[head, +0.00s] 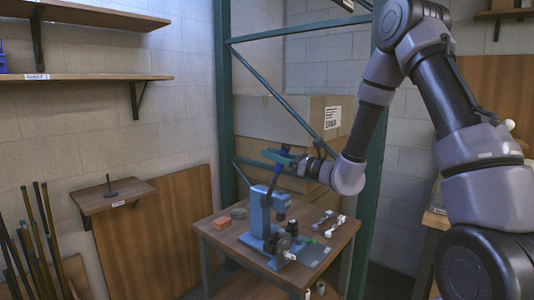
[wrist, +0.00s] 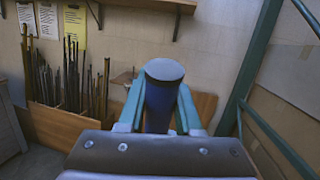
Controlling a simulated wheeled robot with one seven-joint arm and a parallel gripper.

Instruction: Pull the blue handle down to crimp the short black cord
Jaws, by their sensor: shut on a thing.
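A blue crimping press (head: 259,213) stands upright on the small wooden table. Its blue handle (head: 273,180) rises up and to the right from the top of the press. My gripper (head: 277,157) is at the handle's upper end. In the wrist view the dark blue handle (wrist: 160,100), with a paler round end, stands between the two teal fingers, and the gripper (wrist: 159,112) is shut on it. A small black part (head: 292,228) is at the front of the press; I cannot tell whether it is the short black cord.
Green rack posts (head: 226,100) and cardboard boxes (head: 275,125) stand close behind. A small shelf (head: 112,195) is at the left.

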